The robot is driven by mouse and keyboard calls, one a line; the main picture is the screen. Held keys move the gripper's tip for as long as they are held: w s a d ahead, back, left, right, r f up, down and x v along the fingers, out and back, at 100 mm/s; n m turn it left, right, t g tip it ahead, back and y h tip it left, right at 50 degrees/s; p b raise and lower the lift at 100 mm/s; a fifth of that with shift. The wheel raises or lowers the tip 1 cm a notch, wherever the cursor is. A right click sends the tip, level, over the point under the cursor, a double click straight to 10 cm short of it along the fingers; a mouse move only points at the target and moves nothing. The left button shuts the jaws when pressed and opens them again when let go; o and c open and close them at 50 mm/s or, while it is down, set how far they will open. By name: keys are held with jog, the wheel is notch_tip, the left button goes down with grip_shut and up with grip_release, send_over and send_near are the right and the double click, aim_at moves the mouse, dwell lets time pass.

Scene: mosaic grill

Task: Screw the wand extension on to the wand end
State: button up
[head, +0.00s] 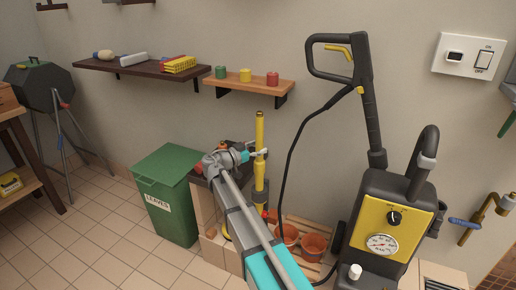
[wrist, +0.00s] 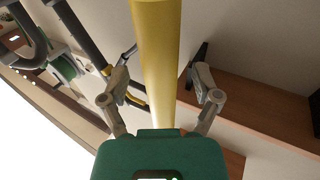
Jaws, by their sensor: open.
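A tall yellow tube (head: 260,130), which looks like the wand extension, stands upright beside the green bin. It also shows in the wrist view (wrist: 157,50), running between my fingers. My gripper (head: 260,153) is at the tube's upper part, with its fingers apart on either side; in the wrist view my gripper (wrist: 160,82) shows gaps between both fingers and the tube. The black spray wand (head: 371,110), with a loop handle and yellow trigger, stands upright at the pressure washer (head: 415,225). Its lower end is hidden. The tube's foot is partly hidden by my arm.
The green bin (head: 168,190) stands left of my arm. Terracotta pots (head: 314,246) stand right of it. A black hose (head: 300,140) hangs between tube and washer.

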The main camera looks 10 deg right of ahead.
notch_tip(320, 180, up, 8)
jog(key=p, duration=0.8)
jog(key=shift+r, duration=0.2)
dwell(0.6)
